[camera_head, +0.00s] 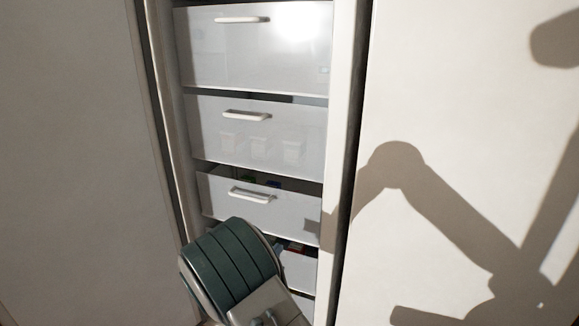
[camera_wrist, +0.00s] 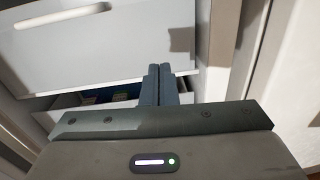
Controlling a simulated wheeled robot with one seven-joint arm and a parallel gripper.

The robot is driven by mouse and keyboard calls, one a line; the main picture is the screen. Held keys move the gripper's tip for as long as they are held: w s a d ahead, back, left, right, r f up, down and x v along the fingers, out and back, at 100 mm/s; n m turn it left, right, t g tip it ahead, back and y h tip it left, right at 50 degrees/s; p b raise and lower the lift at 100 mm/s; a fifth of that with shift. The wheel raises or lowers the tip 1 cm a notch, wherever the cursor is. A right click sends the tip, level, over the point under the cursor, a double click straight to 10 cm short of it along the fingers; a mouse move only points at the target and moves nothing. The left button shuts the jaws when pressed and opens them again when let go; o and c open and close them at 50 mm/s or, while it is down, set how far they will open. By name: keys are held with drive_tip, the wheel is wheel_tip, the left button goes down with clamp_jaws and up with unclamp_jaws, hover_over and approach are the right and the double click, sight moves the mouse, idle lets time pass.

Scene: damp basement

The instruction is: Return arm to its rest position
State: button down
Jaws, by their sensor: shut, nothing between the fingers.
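My gripper (camera_wrist: 158,84) shows in the wrist view with its two fingers together and nothing between them. Its fingertips are in front of the drawer fronts, close to the gap under one drawer (camera_wrist: 120,55) with a white handle. I cannot tell whether they touch anything. In the head view my arm (camera_head: 232,268) reaches in from the bottom, in front of the lower drawers. The gripper's fingers are hidden behind the arm there.
A tall white cabinet holds a column of drawers, among them a top drawer (camera_head: 290,62), a second drawer (camera_head: 270,148) and a third drawer (camera_head: 290,215). Small items show in the gap above the third. Flat pale panels flank the column. My arm's shadow falls on the right panel (camera_head: 450,120).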

drive_tip(key=s+d+r+m+g+h+p, duration=0.1)
drive_tip(key=s+d+r+m+g+p, duration=0.25)
drive_tip(key=s+d+r+m, duration=0.35)
drive_tip(key=s+d+r+m+g+h+p, duration=0.1)
drive_tip(key=s+d+r+m+g+p, duration=0.1)
drive_tip(key=d+r+m+g, duration=0.45)
drive_tip(key=s+d+r+m+g+h+p, duration=0.1)
drive_tip(key=s+d+r+m+g+p, duration=0.25)
drive_tip(key=d, duration=0.65)
drive_tip(key=s+a+r+m+y+p, duration=0.1)
drive_tip(key=s+r+m+y+p, duration=0.2)
drive_tip(key=s+r+m+y, duration=0.2)
drive_tip(key=s+a+r+m+y+p, duration=0.1)
drive_tip(key=s+r+m+y+p, duration=0.3)
drive_tip(key=s+m, duration=0.5)
drive_tip(key=s+r+y, duration=0.1)
drive_tip(key=s+r, duration=0.1)
drive_tip(key=s, duration=0.2)
drive_tip(key=shift+a+r, duration=0.25)
drive_tip(key=shift+a, duration=0.05)
drive_tip(key=shift+s+a, duration=0.1)
